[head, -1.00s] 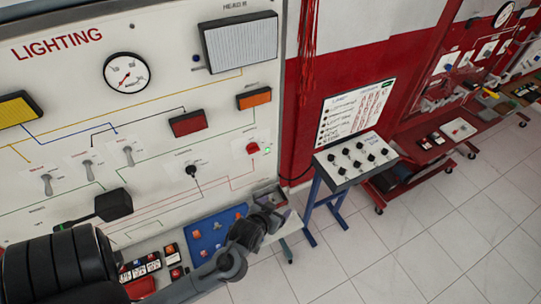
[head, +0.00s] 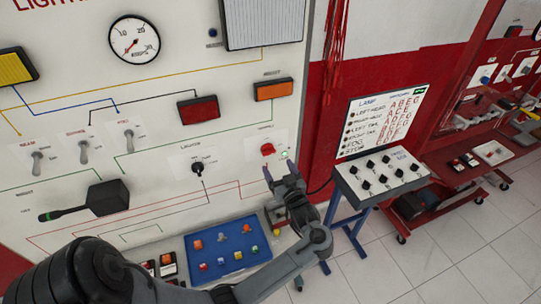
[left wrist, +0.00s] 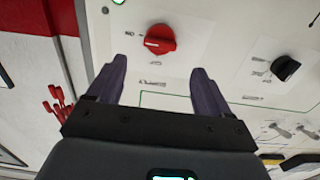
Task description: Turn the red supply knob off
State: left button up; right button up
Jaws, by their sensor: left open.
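The red supply knob (head: 267,149) sits on the white lighting board at its lower right, beside a small lit green lamp (head: 284,155). In the left wrist view the red knob (left wrist: 160,39) is round with a raised grip and a pale mark at its left end. My left gripper (head: 281,169) is just below the knob in the head view. Its two dark fingers (left wrist: 153,76) are open and empty, spread to either side of the knob and apart from it. My right gripper does not show.
A black lights knob (head: 198,168) is left of the red knob; it also shows in the left wrist view (left wrist: 285,68). A blue tray (head: 222,269) with small coloured parts lies below the board. A switch console (head: 380,179) stands at right. Red cords (head: 334,50) hang beside the board.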

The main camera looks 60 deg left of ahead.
aim_at(270, 153)
pick_arm(q)
jog(key=a, duration=0.2)
jog(key=w+a, duration=0.1)
jog(key=a, duration=0.5)
jog(key=shift+w+p, duration=0.25)
jog(key=shift+p, duration=0.1)
jog(key=c, duration=1)
jog(key=shift+c, duration=0.2)
